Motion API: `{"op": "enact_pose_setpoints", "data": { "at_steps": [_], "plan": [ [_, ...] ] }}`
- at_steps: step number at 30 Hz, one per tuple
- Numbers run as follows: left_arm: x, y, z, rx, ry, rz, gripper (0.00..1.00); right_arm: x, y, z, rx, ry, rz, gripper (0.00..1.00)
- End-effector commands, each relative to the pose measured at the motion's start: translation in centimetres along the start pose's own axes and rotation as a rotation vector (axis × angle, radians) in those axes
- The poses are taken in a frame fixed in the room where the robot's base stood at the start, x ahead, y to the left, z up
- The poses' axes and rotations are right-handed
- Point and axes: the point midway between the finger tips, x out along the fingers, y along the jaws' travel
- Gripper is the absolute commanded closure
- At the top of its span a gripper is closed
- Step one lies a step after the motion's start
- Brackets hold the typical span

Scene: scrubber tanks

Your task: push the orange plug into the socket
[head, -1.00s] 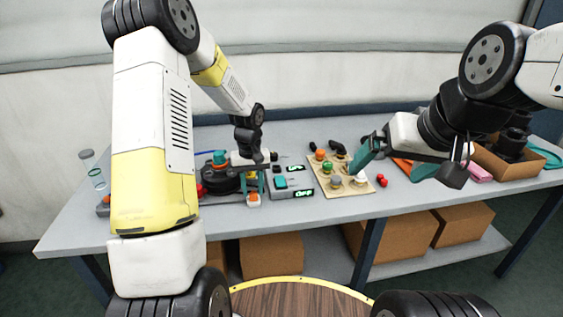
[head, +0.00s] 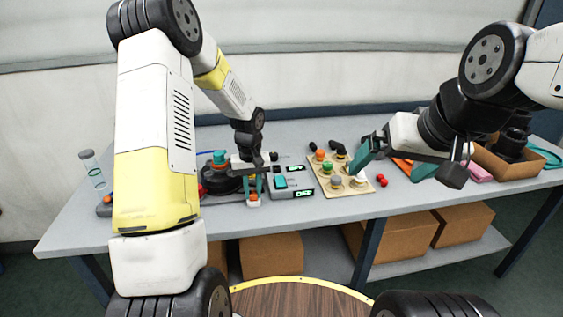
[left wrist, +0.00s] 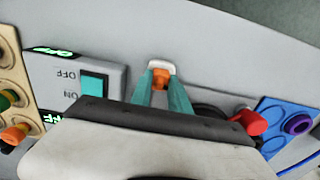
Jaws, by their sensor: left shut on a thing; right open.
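The orange plug (head: 253,196) is near the table's front edge, left of the grey switch box. In the left wrist view the plug (left wrist: 161,80) shows between the teal fingertips, against a white piece (left wrist: 161,66) that looks like the socket. My left gripper (head: 253,190) points down and is shut on the plug. How deep the plug sits in the white piece cannot be told. My right gripper (head: 388,172) is open, over the table to the right of the tan board.
A grey switch box (head: 291,182) with a teal rocker and green displays stands just right of the plug. A tan board (head: 328,181) holds several coloured knobs. A cardboard box (head: 507,162) is at the right. A clear tube (head: 93,170) stands at the left.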

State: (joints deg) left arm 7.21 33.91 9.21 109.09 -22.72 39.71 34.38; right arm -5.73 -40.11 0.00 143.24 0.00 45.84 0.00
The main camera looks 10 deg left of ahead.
Motion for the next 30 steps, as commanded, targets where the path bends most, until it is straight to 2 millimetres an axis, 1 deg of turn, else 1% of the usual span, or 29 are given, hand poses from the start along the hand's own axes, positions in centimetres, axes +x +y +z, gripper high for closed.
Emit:
{"op": "enact_pose_setpoints", "data": {
  "at_steps": [21, 26, 30],
  "plan": [
    [-8.3, 0.0, -0.1, 0.0, 0.004, 0.0, 1.0, 0.0, 0.0, 0.0, 0.0, 0.0, 0.0, 0.0],
    [-9.7, 0.0, -0.1, -0.001, 0.002, 0.001, 1.0, 0.0, 0.0, 0.0, 0.0, 0.0, 0.0, 0.0],
    [-10.1, 0.0, 0.0, 0.0, 0.001, 0.0, 1.0, 0.0, 0.0, 0.0, 0.0, 0.0, 0.0, 0.0]
  ]
}}
